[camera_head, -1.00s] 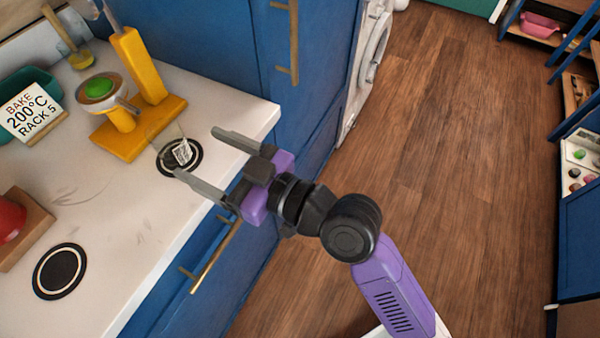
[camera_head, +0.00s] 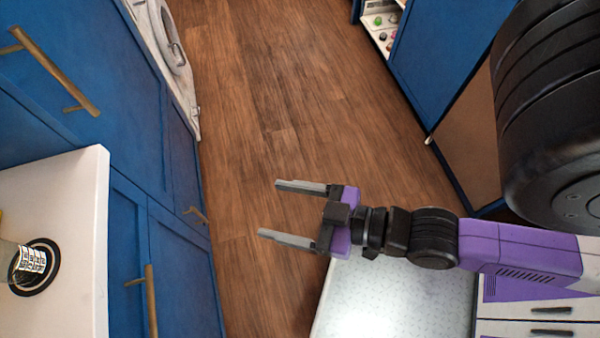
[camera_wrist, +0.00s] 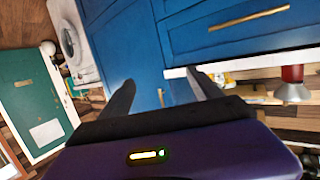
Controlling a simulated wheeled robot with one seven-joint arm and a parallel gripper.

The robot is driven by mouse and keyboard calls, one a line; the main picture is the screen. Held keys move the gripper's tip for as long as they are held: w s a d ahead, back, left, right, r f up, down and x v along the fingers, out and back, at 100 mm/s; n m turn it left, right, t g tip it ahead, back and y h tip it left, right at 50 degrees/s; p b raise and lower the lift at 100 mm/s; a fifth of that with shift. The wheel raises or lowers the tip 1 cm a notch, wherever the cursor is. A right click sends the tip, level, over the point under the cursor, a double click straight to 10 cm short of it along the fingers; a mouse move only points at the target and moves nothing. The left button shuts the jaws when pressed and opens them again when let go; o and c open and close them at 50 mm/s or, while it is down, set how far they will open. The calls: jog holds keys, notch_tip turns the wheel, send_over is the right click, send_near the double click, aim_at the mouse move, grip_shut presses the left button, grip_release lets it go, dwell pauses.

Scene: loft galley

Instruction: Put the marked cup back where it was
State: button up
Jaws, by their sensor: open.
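The marked cup (camera_head: 30,261) is a clear cup with a black-and-white printed tag. It stands on a black ringed disc (camera_head: 43,277) on the white counter, at the left edge of the head view, and part of it is cut off by the frame. My gripper (camera_head: 270,209) is open and empty, out over the wooden floor, well to the right of the counter and apart from the cup. In the wrist view its two dark fingers (camera_wrist: 163,98) are spread with nothing between them. I cannot make out the cup in the wrist view.
The white counter (camera_head: 72,195) has blue cabinets (camera_head: 150,250) with brass handles below it. A white washing machine (camera_head: 165,50) stands beyond. A pale speckled surface (camera_head: 350,290) lies below my arm. Blue units (camera_head: 440,60) stand at the right. The wooden floor (camera_head: 290,100) between is clear.

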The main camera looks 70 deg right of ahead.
jog(key=shift+h, duration=0.3)
jog(key=v, duration=0.5)
jog(key=shift+s+d+r, duration=0.2)
jog(key=shift+s+r, duration=0.05)
jog(key=shift+r+p, duration=0.6)
